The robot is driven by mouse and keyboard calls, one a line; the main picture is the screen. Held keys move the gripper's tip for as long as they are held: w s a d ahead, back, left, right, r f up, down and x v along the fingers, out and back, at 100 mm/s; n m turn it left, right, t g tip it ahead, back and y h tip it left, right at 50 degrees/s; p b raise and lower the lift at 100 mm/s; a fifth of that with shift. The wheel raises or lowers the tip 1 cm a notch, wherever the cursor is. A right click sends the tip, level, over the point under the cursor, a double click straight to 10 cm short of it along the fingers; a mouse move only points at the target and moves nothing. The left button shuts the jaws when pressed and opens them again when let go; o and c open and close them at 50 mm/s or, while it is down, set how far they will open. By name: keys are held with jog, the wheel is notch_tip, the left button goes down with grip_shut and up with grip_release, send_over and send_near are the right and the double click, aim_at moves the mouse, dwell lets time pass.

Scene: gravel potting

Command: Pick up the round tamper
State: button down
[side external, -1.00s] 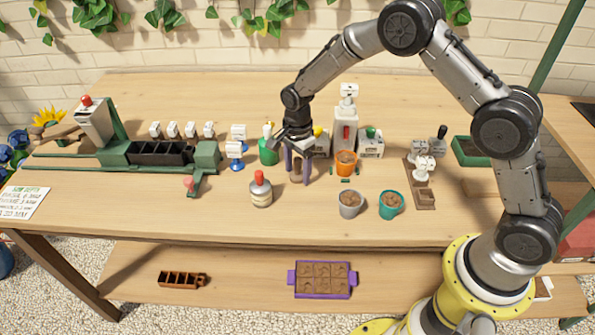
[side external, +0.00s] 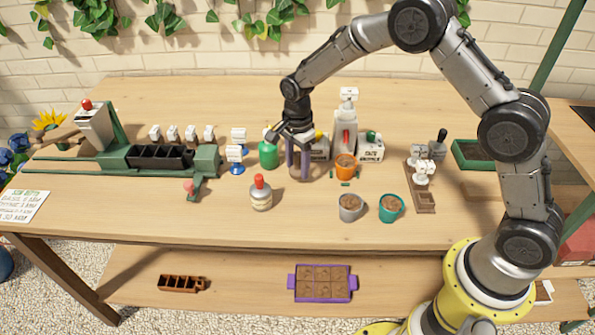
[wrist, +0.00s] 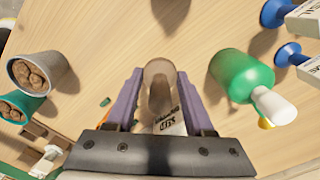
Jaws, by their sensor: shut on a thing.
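The round tamper (wrist: 158,72) stands between my fingers in the wrist view, with a rounded brownish top. In the side view its lower part (side external: 300,176) shows small and pale between the fingers, close to the bench; whether it touches the bench I cannot tell. My gripper (side external: 299,168) points down with its purple fingers around it. In the wrist view my gripper (wrist: 160,100) has one finger on each side of the tamper, shut on it. The fingers hide much of the tamper in the side view.
A green bottle (side external: 269,154) stands close left of my gripper. An orange pot (side external: 346,172) stands close right, with a white dispenser (side external: 345,132) behind it. A red-capped bottle (side external: 260,196), a grey pot (side external: 350,214) and a teal pot (side external: 391,213) stand nearer the front.

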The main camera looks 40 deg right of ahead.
jog(key=s+d+r, duration=0.1)
jog(key=s+r, duration=0.9)
jog(key=s, duration=0.4)
jog(key=shift+d, duration=0.25)
jog(key=c, duration=0.9)
grip_release()
jog(key=c, duration=0.5)
jog(key=shift+w, duration=0.1)
